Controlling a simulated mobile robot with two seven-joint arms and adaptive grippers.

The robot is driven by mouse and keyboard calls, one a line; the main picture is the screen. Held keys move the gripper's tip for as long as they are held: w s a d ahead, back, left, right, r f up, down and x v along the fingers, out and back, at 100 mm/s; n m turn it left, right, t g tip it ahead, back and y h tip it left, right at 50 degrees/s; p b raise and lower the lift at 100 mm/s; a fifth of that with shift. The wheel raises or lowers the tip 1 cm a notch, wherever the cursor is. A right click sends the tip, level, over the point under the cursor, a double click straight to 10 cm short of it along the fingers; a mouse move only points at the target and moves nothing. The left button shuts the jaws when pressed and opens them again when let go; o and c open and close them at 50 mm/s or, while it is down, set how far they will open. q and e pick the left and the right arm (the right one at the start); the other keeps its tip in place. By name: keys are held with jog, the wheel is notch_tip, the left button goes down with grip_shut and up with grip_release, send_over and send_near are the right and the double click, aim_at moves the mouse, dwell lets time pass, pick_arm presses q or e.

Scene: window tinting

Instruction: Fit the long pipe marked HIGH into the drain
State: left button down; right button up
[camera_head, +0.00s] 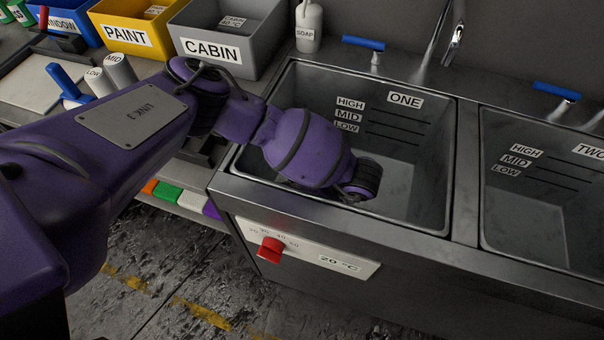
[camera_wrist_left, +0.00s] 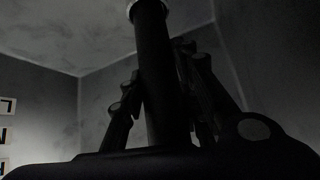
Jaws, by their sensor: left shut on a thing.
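My left arm reaches down into basin ONE (camera_head: 415,150); its wrist hides the gripper in the head view. In the left wrist view my left gripper (camera_wrist_left: 160,72) is shut on a dark, straight pipe (camera_wrist_left: 158,100). No marking on the pipe shows. A pale ring (camera_wrist_left: 150,8) lies at the pipe's far end, cut by the top edge; I cannot tell whether it is the drain or whether the pipe is seated. Two shorter pale pipes, LOW (camera_head: 100,84) and MID (camera_head: 120,70), stand on the left counter. My right gripper is out of view.
Basin walls surround the gripper closely. Basin TWO (camera_head: 535,215) lies to the right. Blue-handled taps (camera_head: 364,43), a spout (camera_head: 453,45) and a soap bottle (camera_head: 308,25) stand behind. A grey CABIN bin (camera_head: 222,50) is at the back left. A red knob (camera_head: 271,249) is on the sink front.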

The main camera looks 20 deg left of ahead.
pick_arm(q)
jog(key=shift+s+f+b, duration=0.1)
jog(key=shift+f+b, duration=0.55)
jog(key=shift+f, duration=0.65)
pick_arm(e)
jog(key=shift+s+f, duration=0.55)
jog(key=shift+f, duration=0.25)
pick_arm(q)
jog(key=c, duration=1.5)
grip_release()
jog(key=shift+c, duration=0.2)
jog(key=o, duration=0.3)
jog(key=shift+s+f, duration=0.1)
jog(key=shift+f, duration=0.05)
jog(key=shift+w+v, duration=0.2)
jog(key=shift+v, duration=1.95)
jog(key=shift+w+v, duration=0.15)
jog(key=shift+v, duration=2)
jog(key=shift+a, duration=0.15)
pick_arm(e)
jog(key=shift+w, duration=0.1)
